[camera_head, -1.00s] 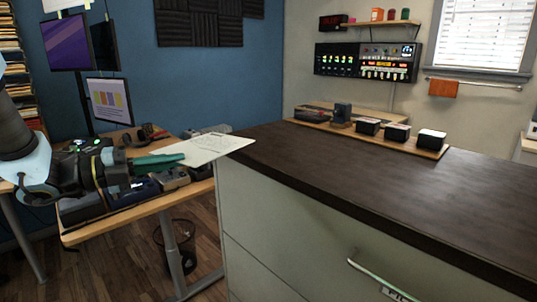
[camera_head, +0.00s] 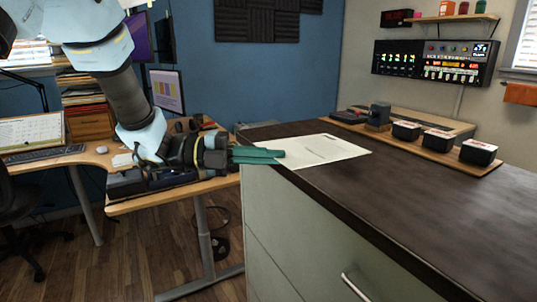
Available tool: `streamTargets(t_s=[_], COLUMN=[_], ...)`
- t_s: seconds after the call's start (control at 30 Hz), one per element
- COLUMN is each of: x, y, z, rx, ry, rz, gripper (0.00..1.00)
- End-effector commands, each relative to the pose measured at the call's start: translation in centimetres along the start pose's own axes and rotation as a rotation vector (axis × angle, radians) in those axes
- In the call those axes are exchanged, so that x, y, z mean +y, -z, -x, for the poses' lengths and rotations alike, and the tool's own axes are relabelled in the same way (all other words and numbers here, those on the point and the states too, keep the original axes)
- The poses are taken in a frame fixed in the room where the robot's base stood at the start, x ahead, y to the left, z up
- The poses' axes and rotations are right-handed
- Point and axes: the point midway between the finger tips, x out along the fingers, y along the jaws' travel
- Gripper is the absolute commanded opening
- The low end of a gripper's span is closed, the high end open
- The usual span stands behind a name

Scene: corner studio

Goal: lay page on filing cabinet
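The page (camera_head: 318,150) is a white sheet with faint print, flat over the near-left corner of the dark top of the filing cabinet (camera_head: 400,205). I cannot tell whether it touches the top or hovers just above it. My gripper (camera_head: 278,154) reaches in from the left, its green fingers closed on the page's left edge. The cabinet has pale sides and a drawer handle (camera_head: 354,286).
A wooden tray (camera_head: 483,173) with several small dark boxes and a device stands along the cabinet's back edge. The right and front of the top are bare. A wooden desk (camera_head: 155,201) with equipment and a monitor (camera_head: 166,91) stands at left.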

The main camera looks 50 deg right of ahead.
Motion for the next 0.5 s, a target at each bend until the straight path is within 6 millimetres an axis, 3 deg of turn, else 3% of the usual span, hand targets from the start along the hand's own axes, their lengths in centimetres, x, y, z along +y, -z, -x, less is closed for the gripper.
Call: streamTargets(t_s=[0.5], x=[2.5], y=[-0.9], z=[-1.6], rx=[0.0], ry=[0.001], rz=[0.0], gripper=[0.0])
